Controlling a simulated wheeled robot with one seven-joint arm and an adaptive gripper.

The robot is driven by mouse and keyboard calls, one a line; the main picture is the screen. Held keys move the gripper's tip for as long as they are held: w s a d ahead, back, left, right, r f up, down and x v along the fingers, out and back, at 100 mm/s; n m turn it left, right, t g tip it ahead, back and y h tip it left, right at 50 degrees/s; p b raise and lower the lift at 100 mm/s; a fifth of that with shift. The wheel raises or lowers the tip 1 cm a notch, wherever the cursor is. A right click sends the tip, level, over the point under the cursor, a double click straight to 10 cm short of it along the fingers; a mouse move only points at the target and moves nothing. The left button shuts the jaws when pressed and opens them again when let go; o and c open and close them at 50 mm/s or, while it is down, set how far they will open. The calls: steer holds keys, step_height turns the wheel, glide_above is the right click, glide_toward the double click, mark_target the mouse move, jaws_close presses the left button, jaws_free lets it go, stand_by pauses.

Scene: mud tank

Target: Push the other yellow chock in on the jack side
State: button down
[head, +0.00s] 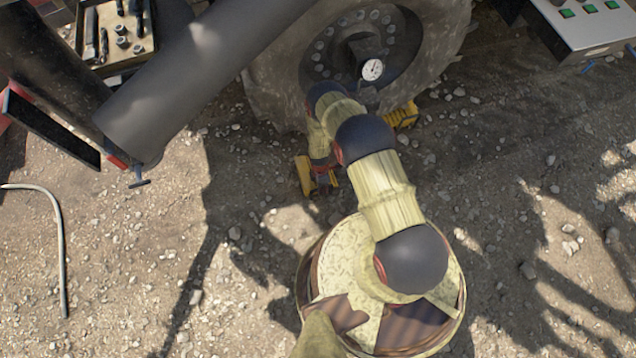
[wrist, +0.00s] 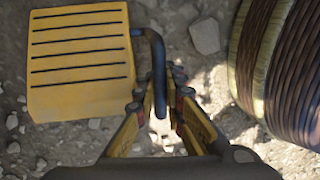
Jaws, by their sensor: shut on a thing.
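A yellow chock (head: 303,176) with dark grooves lies on the gravel just below the tyre's lower left in the head view, with a gap to the tyre. It fills the upper left of the wrist view (wrist: 80,60). A dark bent handle (wrist: 158,60) sticks out from its side. My gripper (wrist: 160,115) is shut on this handle; in the head view my arm partly hides it. Another yellow chock (head: 403,115) sits at the right of the tyre, partly behind my arm. The big muddy tyre (head: 275,85) stands at the top.
A large grey cylinder (head: 190,80) slants across the upper left. A tool tray (head: 120,60) is at the top left, and a grey control box (head: 590,35) at the top right. A hose (head: 58,240) lies at the far left. Stony ground is open on both sides.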

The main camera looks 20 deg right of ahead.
steer(key=shift+w, duration=6.25)
steer(key=w, duration=1)
steer(key=shift+d, duration=0.15)
steer(key=shift+d, duration=0.85)
